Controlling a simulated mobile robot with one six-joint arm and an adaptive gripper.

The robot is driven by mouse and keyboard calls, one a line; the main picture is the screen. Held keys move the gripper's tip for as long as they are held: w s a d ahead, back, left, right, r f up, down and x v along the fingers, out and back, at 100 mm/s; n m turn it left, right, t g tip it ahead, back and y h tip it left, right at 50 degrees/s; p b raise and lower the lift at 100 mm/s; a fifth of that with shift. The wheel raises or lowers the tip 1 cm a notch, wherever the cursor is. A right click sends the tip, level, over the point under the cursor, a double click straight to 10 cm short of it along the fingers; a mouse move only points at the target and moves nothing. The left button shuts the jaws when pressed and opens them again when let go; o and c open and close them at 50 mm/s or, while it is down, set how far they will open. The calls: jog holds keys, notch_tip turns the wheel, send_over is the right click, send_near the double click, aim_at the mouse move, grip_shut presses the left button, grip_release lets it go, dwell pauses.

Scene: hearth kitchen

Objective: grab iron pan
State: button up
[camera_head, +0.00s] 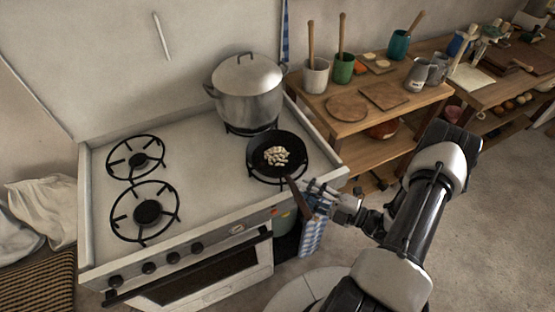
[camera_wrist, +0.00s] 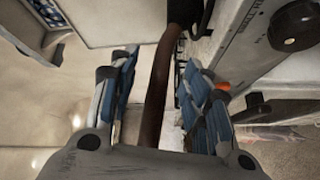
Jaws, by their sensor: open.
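The iron pan (camera_head: 262,143) is small, dark and round, and sits on the front right burner of the stove. It holds a heap of pale pieces (camera_head: 276,155). Its brown handle (camera_head: 299,196) points toward the stove's front right edge. My gripper (camera_head: 318,192) is open at the handle, above the stove's front edge. In the wrist view the handle (camera_wrist: 155,88) runs lengthwise between the two blue-padded fingers of my gripper (camera_wrist: 165,100). Whether the fingers touch the handle is not clear. The pan's bowl is mostly out of the wrist view.
A large lidded pot (camera_head: 247,97) stands on the burner behind the pan. The two left burners (camera_head: 147,211) are empty. A checked towel (camera_head: 312,236) hangs at the stove front. A wooden shelf table (camera_head: 350,125) with cups and boards stands to the right.

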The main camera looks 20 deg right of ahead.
aim_at(295, 188)
jog(key=x, duration=0.4)
jog(key=shift+a+f+b, duration=0.1)
jog(key=shift+a+b, duration=0.15)
jog(key=shift+b, duration=0.15)
jog(key=shift+c, duration=0.3)
grip_shut()
dwell(0.3)
